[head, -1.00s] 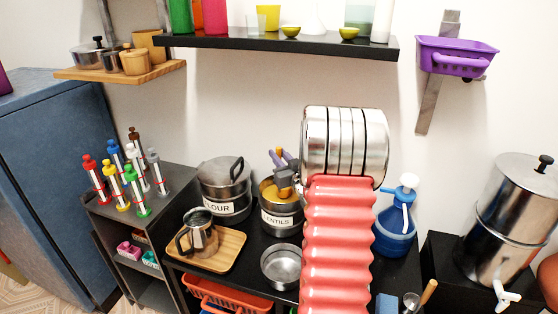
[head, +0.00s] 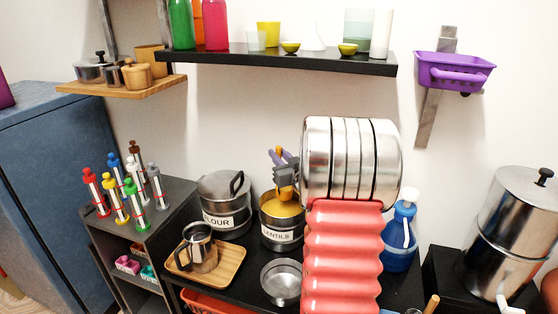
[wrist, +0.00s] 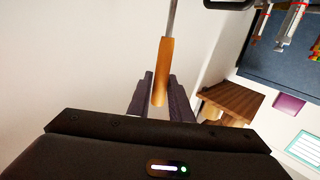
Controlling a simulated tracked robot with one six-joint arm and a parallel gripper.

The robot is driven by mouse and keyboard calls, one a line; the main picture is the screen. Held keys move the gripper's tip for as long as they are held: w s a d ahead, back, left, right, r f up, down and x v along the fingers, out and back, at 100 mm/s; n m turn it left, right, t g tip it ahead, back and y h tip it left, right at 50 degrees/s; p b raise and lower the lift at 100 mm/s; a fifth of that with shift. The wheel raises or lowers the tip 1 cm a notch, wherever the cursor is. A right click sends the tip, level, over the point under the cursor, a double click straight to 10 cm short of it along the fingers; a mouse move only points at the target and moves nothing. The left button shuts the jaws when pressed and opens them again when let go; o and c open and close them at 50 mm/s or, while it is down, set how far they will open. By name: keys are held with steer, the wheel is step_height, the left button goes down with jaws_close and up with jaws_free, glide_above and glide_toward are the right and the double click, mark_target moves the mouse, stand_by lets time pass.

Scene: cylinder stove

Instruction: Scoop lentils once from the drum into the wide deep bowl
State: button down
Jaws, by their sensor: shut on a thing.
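The drum labelled LENTILS (head: 282,236) stands open on the black table, with yellow-orange lentils (head: 283,209) inside. My gripper (head: 284,158) is above the drum, partly hidden by my arm. In the wrist view its purple fingers are shut on the wooden handle (wrist: 162,72) of a tool with a thin metal shaft (wrist: 172,18). An orange patch shows below the gripper at the drum mouth; I cannot tell whether it is lentils in the scoop. A wide steel bowl (head: 281,284) sits in front of the drum and looks empty.
The FLOUR drum (head: 224,205) is left of the lentils, behind a wooden tray (head: 232,262) with a steel jug (head: 198,246). A blue bottle (head: 399,245) stands right, behind my arm. A shelf (head: 280,57) hangs above.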

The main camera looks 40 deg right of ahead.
steer(key=shift+r, duration=1)
